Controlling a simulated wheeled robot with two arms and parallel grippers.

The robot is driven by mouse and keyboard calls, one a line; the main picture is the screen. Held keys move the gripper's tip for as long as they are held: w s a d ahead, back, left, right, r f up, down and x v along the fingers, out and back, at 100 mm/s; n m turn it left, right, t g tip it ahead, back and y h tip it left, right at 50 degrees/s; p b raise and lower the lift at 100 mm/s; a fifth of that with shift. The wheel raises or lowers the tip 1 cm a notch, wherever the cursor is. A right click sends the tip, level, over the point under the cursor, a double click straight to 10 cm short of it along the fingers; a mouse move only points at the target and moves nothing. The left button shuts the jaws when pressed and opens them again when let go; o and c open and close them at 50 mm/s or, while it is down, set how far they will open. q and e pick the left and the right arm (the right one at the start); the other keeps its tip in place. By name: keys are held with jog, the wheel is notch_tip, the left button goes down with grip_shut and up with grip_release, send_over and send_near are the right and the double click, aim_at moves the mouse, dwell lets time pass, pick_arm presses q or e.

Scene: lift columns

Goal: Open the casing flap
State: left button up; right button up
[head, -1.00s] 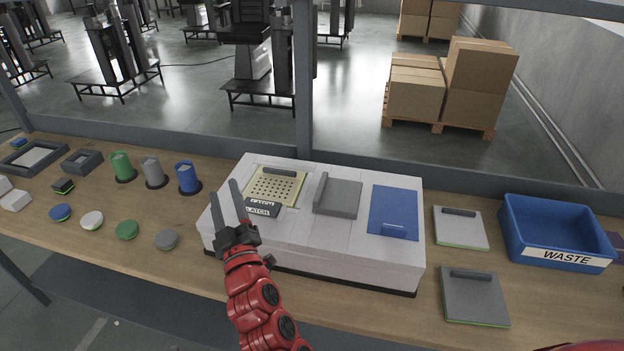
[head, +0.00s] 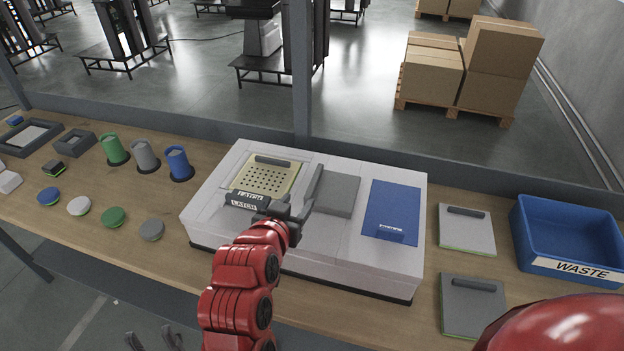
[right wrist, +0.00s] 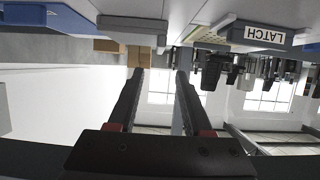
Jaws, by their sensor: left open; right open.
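The pale casing (head: 345,250) stands on the bench. Its top has a perforated yellowish panel (head: 268,180), a dark latch block (head: 250,197) labelled LATCH, a grey flap (head: 336,194) with a raised bar along its left edge, and a blue panel (head: 392,205) with a small handle. I cannot tell which is the casing flap. My right gripper (head: 291,204) is open between the latch block and the grey flap's bar; contact is unclear. The right wrist view shows its fingers (right wrist: 160,74) apart and empty, and the latch (right wrist: 265,35). My left gripper (head: 152,338) is open, low at the bottom edge.
Green, grey and blue cups (head: 178,163) stand left of the casing, with several coloured discs (head: 113,217) in front. Two grey plates with handles (head: 467,230) lie to the right, beside a blue WASTE bin (head: 570,268). A frame post (head: 302,80) rises behind the casing.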

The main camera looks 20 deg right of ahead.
aim_at(313, 181)
jog(key=p+x, duration=0.2)
jog(key=x, duration=1)
jog(key=shift+w+d, duration=0.25)
jog(key=shift+w, duration=0.05)
grip_shut()
dwell(0.8)
